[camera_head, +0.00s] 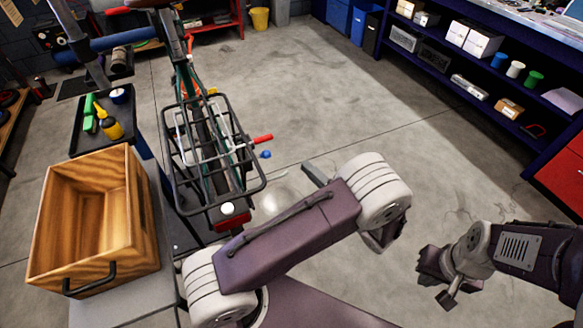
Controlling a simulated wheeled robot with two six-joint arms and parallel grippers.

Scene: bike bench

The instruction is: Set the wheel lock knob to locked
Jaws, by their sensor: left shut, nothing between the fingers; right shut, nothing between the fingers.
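A bike stands left of centre, with a black wire rear rack (212,150). Beside the rack, a red handle (262,138) and a small blue knob (265,154) stick out to the right. I cannot tell which is the wheel lock knob or read its setting. My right gripper (442,286) is at the lower right over bare floor, shut and empty, well away from the bike.
A wooden crate (128,193) sits on a grey surface at the lower left. A blue shelf unit (452,70) lines the right. The floor between is clear.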

